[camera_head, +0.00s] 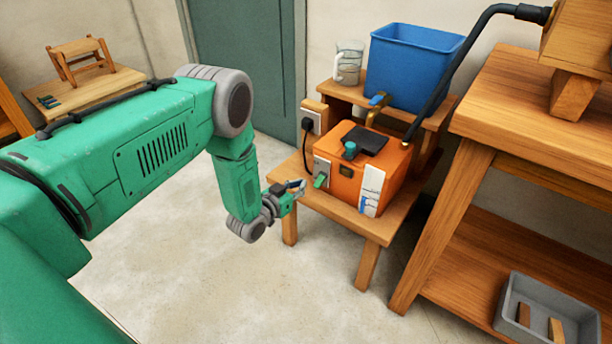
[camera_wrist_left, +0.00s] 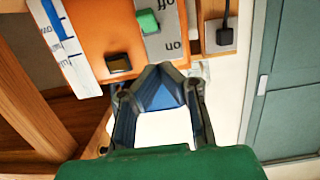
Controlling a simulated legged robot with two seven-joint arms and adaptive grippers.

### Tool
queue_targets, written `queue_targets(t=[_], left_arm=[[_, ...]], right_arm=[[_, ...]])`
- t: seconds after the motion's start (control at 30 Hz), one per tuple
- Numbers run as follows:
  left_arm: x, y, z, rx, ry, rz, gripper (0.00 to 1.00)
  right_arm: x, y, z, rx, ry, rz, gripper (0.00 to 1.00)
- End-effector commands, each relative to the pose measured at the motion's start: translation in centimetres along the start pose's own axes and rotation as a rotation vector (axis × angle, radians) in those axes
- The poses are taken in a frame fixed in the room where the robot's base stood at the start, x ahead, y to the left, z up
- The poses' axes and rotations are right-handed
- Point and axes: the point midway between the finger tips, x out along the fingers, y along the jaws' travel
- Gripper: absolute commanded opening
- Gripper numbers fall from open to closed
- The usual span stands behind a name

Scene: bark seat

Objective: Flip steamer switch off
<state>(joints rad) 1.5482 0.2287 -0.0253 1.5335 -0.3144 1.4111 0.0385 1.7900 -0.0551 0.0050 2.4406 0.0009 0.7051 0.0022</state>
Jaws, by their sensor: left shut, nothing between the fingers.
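The steamer (camera_head: 365,185) is an orange box on a low wooden stand. A grey plate (camera_head: 322,164) on its left side carries a green switch (camera_head: 320,181). In the left wrist view the green switch (camera_wrist_left: 148,22) shows on the plate (camera_wrist_left: 170,30), with upside-down "off" lettering at the top and "on" lower down. I cannot tell which setting it is in. My left gripper (camera_head: 300,187) is shut and empty, just left of the steamer. In the left wrist view its fingertips (camera_wrist_left: 160,72) lie below the plate, apart from the switch. My right gripper is not in view.
A blue bin (camera_head: 410,65) and a glass jug (camera_head: 348,62) stand on the shelf behind. A wooden bench (camera_head: 540,130) stands at right. The floor at left is clear.

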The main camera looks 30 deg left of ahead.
Motion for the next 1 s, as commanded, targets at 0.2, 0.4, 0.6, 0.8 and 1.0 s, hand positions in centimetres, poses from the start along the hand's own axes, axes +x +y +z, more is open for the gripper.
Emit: queue_targets(t=[0.2,0.4,0.6,0.8,1.0], left_arm=[[-3.9,0.2,1.3,0.003,-0.001,-0.001,0.0],[-5.5,0.0,2.2,0.001,0.001,0.0,0.0],[-5.7,0.0,2.3,0.001,0.002,0.0,0.0],[-5.7,0.0,2.3,0.001,0.002,0.0,0.0],[-5.7,0.1,2.2,0.002,0.001,0.0,0.0]], right_arm=[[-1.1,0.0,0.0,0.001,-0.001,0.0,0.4],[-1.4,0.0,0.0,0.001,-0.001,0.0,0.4],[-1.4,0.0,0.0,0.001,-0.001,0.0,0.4],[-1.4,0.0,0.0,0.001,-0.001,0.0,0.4],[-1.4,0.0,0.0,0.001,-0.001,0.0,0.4]])
